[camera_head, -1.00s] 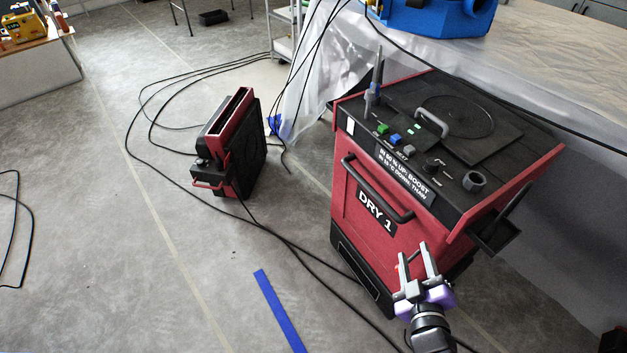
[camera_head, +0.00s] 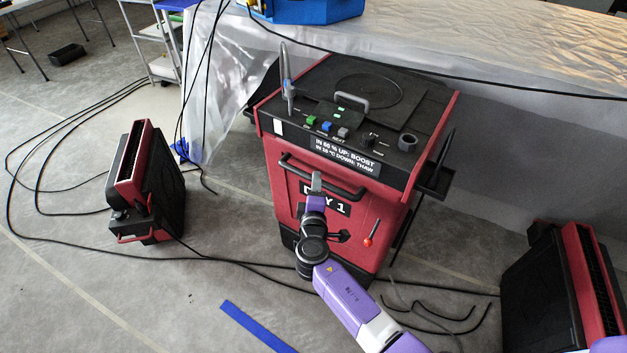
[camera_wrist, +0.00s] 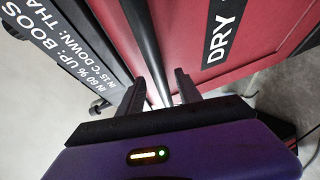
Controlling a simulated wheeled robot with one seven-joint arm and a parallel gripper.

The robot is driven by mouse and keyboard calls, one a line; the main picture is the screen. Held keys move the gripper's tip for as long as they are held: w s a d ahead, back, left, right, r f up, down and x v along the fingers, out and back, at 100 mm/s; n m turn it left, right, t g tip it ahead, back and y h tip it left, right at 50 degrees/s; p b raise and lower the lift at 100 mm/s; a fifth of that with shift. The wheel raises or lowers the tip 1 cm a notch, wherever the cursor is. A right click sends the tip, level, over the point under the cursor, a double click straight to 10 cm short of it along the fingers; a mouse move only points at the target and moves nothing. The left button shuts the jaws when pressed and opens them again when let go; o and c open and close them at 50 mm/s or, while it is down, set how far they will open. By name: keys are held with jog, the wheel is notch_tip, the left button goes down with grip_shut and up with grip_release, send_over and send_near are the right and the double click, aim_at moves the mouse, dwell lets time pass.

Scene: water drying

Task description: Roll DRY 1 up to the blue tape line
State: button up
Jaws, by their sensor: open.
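DRY 1 (camera_head: 375,230), a red and black boxy machine with a sloped control panel, stands upright at centre in the head view. Its black bar handle (camera_head: 345,187) crosses the front above the DRY 1 label, which my arm partly covers. The blue tape line (camera_head: 252,325) lies on the floor in front, at the bottom left of the machine. My gripper (camera_head: 316,183) is at the handle, fingers open. In the wrist view the handle bar (camera_wrist: 146,45) runs between the two open fingers (camera_wrist: 158,85); I cannot tell whether either touches it.
Small red and black units stand left (camera_head: 150,190) and right (camera_head: 560,290) of the machine. Black cables (camera_head: 230,262) cross the floor before it, between machine and tape. A plastic-draped table (camera_head: 500,60) stands close behind. Floor around the tape looks clear.

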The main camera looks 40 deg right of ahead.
jog(key=shift+x, duration=1.5)
jog(key=shift+s, duration=0.1)
jog(key=shift+c, duration=0.3)
grip_shut()
